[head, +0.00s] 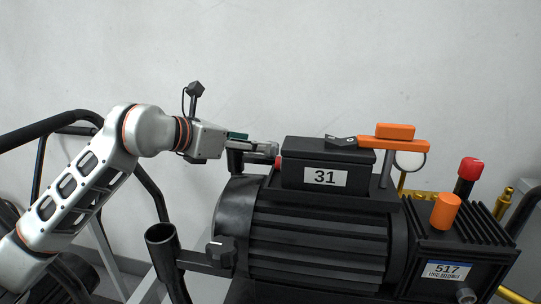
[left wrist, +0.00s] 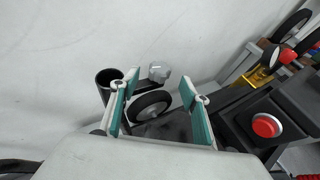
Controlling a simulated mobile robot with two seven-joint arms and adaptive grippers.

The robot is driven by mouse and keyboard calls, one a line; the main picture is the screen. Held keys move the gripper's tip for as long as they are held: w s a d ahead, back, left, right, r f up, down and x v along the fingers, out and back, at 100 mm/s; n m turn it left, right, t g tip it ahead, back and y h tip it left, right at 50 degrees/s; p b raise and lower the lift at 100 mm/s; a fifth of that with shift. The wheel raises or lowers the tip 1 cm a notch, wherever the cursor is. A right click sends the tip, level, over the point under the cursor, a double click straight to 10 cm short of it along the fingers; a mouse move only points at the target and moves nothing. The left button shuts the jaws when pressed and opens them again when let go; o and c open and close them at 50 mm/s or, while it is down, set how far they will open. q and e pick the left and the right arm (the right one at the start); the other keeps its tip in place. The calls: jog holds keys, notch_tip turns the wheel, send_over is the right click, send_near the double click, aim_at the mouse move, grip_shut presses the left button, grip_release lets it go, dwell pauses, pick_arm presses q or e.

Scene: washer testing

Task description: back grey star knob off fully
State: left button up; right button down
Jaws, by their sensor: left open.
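A light grey star knob (left wrist: 159,71) sits on a black bracket beside an upright black tube (left wrist: 106,80) in the left wrist view. In the head view I cannot make it out clearly behind the motor. My left gripper (head: 257,143) reaches over the back left of the motor, beside the box labelled 31. In the left wrist view its teal-padded fingers (left wrist: 160,94) are open and empty, with the knob showing beyond the gap between them. A second, dark star knob (head: 221,250) is on the front bracket. My right gripper is not in view.
The black box (head: 326,180) has a red button (left wrist: 266,125) at its end near my gripper. A black wheel (left wrist: 150,105) is below the fingers. The wall (head: 300,60) stands behind.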

aim_at(274, 149)
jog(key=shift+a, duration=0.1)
pick_arm(q)
jog(key=b+x, duration=0.2)
jog(key=x, duration=0.5)
jog(key=shift+w+f, duration=0.1)
jog(key=shift+f, duration=0.2)
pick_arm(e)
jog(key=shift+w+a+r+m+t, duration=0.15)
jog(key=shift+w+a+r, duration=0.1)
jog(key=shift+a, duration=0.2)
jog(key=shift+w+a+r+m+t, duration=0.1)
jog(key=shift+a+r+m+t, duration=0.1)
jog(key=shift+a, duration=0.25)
pick_arm(q)
jog(key=shift+w+d+r, duration=0.1)
jog(key=shift+d+r, duration=0.05)
jog(key=shift+d, duration=0.05)
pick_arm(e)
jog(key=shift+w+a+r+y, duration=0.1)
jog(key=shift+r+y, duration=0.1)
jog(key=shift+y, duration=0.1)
pick_arm(q)
jog(key=c, duration=1.1)
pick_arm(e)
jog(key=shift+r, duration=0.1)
